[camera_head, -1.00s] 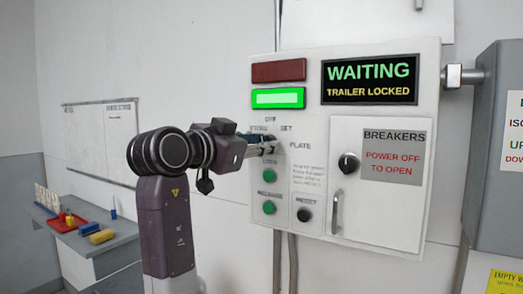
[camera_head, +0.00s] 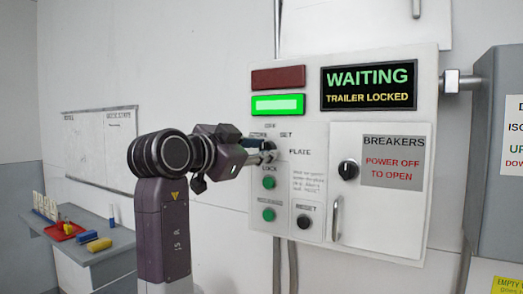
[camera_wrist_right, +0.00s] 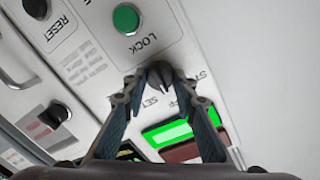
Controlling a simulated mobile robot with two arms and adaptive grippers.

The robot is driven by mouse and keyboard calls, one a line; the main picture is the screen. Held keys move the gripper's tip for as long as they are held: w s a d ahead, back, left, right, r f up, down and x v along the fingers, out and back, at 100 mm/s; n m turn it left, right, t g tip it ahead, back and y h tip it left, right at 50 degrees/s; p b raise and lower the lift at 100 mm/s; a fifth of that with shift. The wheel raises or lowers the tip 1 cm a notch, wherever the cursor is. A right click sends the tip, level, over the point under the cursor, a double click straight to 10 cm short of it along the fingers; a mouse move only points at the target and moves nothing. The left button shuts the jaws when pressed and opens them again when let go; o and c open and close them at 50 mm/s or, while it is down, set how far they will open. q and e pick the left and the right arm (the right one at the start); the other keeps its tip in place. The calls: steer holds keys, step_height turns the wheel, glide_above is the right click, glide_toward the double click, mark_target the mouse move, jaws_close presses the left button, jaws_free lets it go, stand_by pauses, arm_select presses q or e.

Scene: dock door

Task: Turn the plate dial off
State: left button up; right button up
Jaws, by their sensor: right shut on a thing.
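The plate dial is a small dark knob (camera_wrist_right: 160,76) on the white control panel (camera_head: 345,235), with OFF, STORE, SET and PLATE lettering near it. In the head view my right gripper (camera_head: 267,152) reaches it from the left and mostly covers it. In the right wrist view the two fingertips of my right gripper (camera_wrist_right: 159,84) are closed on either side of the knob. Its ridge seems to point between the SET and OFF words, but the fingers partly hide the lettering. My left gripper is out of view.
Green LOCK button (camera_wrist_right: 126,19), another green button (camera_head: 268,215) and black RESET button (camera_head: 303,222) sit below the dial. A lit green lamp (camera_head: 278,105) is above it; the display (camera_head: 368,87) reads WAITING, TRAILER LOCKED. The breaker knob (camera_head: 348,169) and door handle (camera_head: 337,219) are at right.

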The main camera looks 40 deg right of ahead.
steer(key=o, duration=1.2)
steer(key=shift+a, duration=0.1)
steer(key=shift+c, duration=0.2)
steer(key=v, duration=1.2)
steer(key=shift+f, duration=0.1)
